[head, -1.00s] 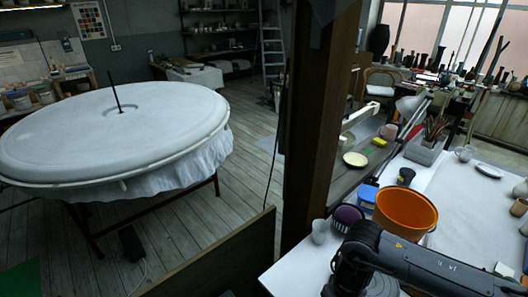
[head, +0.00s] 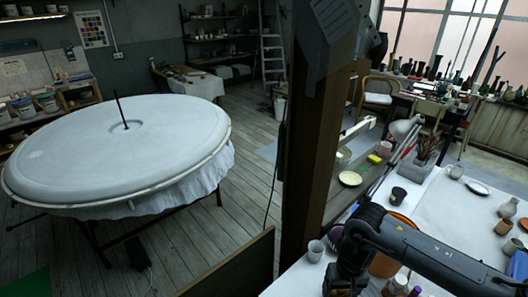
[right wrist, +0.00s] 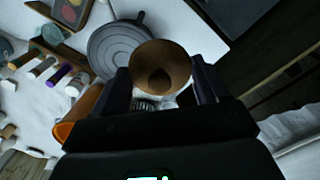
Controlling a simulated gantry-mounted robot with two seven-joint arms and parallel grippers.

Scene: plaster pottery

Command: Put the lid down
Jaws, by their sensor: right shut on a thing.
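In the right wrist view my right gripper (right wrist: 162,86) has its two dark fingers closed around a round brown thing with a darker patch at its middle. I take this to be the lid (right wrist: 162,62). It is held in front of the camera, and its height over the white table (right wrist: 45,110) is hard to tell. In the head view my right arm reaches in from the right and bends down at the bottom edge; its fingers and the lid are hidden there. My left gripper is in neither view.
A grey ringed disc (right wrist: 108,42) lies beside the lid in the wrist view. An orange bucket (right wrist: 78,118) stands close to the left finger. A wooden post (head: 322,150) rises left of the table.

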